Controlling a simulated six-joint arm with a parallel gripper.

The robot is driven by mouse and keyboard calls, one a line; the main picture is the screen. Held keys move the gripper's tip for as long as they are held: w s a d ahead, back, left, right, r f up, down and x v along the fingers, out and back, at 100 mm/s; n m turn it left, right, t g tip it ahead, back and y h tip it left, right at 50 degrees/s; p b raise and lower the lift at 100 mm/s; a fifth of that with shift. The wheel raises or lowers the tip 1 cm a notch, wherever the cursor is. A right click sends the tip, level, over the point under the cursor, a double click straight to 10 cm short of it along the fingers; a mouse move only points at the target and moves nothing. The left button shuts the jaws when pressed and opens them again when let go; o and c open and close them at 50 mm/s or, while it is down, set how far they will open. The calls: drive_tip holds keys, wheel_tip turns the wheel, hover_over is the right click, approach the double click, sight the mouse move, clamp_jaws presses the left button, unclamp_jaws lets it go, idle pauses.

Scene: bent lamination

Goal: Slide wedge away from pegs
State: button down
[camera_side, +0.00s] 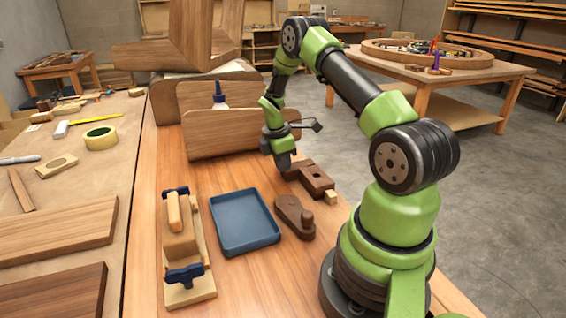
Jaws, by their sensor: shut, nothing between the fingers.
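My gripper (283,166) points down at the left end of a dark wooden block (311,179) with a hole or notch in its top; it is shut, and I cannot tell whether it touches the block. A small pale wood piece (331,197) sits at the block's near right end. Another dark piece (293,217), with a rounded end and a peg-like knob on top, lies nearer the arm's base. I cannot tell for certain which piece is the wedge. No row of pegs can be made out.
A blue tray (246,242) lies left of the dark pieces. Left of it is a pale wooden jig (190,295) with blue clamps. Upright wooden boards (232,132) stand behind my gripper, with a glue bottle (219,97) among them. Bare bench shows between tray and boards.

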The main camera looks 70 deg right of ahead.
sight(297, 165)
drive_tip(key=shift+s+a+f, duration=0.2)
drive_tip(key=shift+s, duration=0.05)
idle(0.4)
drive_tip(key=shift+r, duration=0.65)
drive_tip(key=w+a, duration=0.8)
drive_tip(key=d, duration=0.1)
drive_tip(key=s+d, duration=0.2)
drive_tip(key=shift+r, duration=0.25)
drive_tip(key=s+d, duration=0.5)
drive_tip(key=s+d+f, duration=0.1)
drive_tip(key=s+d, duration=0.2)
drive_tip(key=shift+s+d, duration=0.2)
drive_tip(key=shift+f, duration=0.4)
